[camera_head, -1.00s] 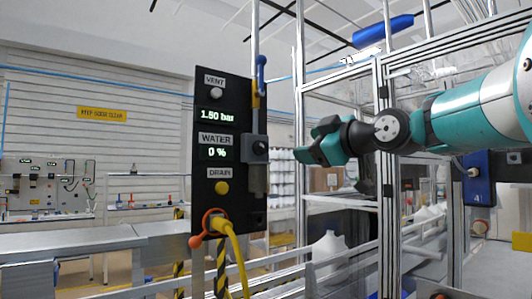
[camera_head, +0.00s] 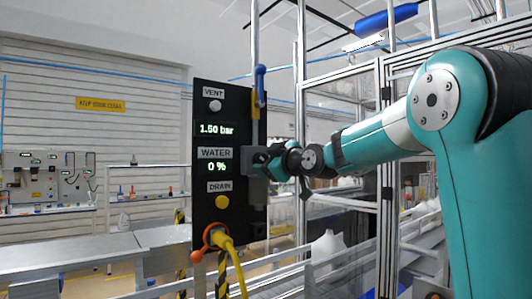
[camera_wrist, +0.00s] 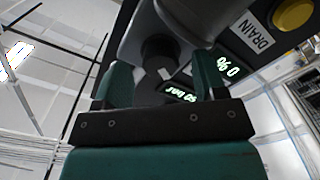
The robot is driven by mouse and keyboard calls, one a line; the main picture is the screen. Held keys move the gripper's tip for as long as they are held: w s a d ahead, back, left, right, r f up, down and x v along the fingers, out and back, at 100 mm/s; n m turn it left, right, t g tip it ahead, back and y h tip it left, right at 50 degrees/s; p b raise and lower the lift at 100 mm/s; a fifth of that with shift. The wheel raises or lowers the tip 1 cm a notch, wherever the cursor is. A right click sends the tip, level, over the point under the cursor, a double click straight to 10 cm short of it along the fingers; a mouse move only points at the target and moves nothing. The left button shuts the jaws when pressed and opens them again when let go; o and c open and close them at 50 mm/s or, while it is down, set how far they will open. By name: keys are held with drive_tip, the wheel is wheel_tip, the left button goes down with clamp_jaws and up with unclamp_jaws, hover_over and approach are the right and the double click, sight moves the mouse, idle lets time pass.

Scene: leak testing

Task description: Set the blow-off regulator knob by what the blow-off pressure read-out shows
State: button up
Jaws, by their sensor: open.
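The black panel (camera_head: 240,112) stands upright at centre-left in the head view. Its pressure read-out (camera_head: 216,129) shows 1.50 bar in green. The regulator's grey body (camera_head: 246,158) sits on the panel's right side, partly hidden by my gripper (camera_head: 264,162). In the wrist view, the dark round regulator knob (camera_wrist: 158,50) with a pale mark faces me. My gripper (camera_wrist: 161,77) is open, with one teal finger on each side of the knob. I cannot tell whether the fingers touch it. The read-out (camera_wrist: 180,93) shows upside down there.
The panel also carries a VENT button (camera_head: 215,105), a WATER read-out (camera_head: 216,167) showing 0 % and a yellow DRAIN button (camera_head: 222,202). A blue-handled valve (camera_head: 260,78) stands above the regulator. A yellow hose (camera_head: 236,262) hangs below. A framed enclosure (camera_head: 385,150) stands to the right.

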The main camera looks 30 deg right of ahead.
drive_tip(key=shift+w, duration=0.5)
drive_tip(key=shift+c, duration=0.3)
drive_tip(key=c, duration=0.9)
drive_tip(key=shift+f+m+b, duration=0.1)
drive_tip(key=shift+m+b, duration=0.2)
drive_tip(key=shift+b, duration=0.05)
drive_tip(key=m+b, duration=0.5)
drive_tip(key=m, duration=0.5)
drive_tip(key=shift+a, duration=0.1)
